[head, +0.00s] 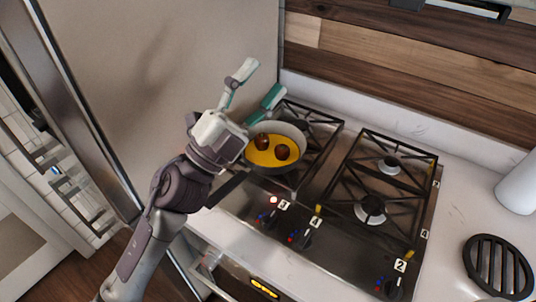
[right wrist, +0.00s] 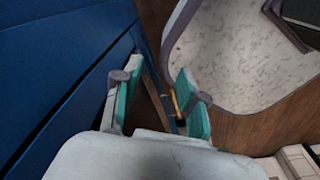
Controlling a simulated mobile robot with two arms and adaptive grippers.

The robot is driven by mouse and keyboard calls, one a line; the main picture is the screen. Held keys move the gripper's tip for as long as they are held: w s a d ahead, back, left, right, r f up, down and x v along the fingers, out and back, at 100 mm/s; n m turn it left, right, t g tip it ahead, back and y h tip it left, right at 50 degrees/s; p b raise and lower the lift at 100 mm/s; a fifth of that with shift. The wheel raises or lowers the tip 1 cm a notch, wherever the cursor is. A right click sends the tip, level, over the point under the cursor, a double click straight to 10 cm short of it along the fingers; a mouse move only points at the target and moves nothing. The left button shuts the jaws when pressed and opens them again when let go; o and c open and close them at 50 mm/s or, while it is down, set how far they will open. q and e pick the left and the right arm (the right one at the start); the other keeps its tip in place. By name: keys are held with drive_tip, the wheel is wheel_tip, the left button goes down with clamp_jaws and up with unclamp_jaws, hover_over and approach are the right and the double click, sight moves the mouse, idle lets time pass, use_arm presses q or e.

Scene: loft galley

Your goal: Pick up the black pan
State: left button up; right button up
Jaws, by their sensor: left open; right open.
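The pan (head: 301,137) sits on the left-hand burners of the hob in the head view. It has a grey-looking rim, yellow contents with dark round pieces in it, and a dark handle (head: 228,189) pointing to the lower left. My left gripper (head: 259,84) is open and empty, its green-padded fingers spread above and beyond the pan's left side. Its body hides part of the pan's left rim. I cannot tell whether it touches the pan. My right gripper (right wrist: 160,65) is open in the right wrist view, with nothing between its fingers. The pan is not in that view.
The right-hand burners (head: 371,210) are empty. A black round slatted trivet (head: 498,267) and a white cylindrical object (head: 519,186) are on the counter at right. A tall beige panel (head: 160,70) stands left of the hob. Blue panels (right wrist: 60,70) are close to my right gripper.

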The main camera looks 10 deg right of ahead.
use_arm(q)
drive_tip(key=s+d+f+m+g+y, duration=0.5)
drive_tip(key=s+d+m+g, duration=0.4)
drive_tip(key=m+g, duration=0.8)
drive_tip(key=t+y, duration=0.5)
drive_tip(key=y, duration=1.3)
hover_over(227, 185)
wheel_tip(227, 185, down, 8)
drive_tip(key=f, duration=0.1)
drive_tip(key=shift+m, duration=0.4)
drive_tip(key=f+p, duration=0.2)
drive_tip(key=f, duration=0.5)
drive_tip(key=shift+a+f, duration=0.1)
drive_tip(key=shift+a, duration=0.1)
drive_tip(key=f+p, duration=0.1)
drive_tip(key=f, duration=0.1)
drive_tip(key=f+p, duration=0.2)
drive_tip(key=shift+s+d+f, duration=0.15)
drive_tip(key=shift+d+f, duration=0.05)
drive_tip(key=shift+f, duration=0.55)
clamp_jaws()
drive_tip(key=shift+r, duration=0.1)
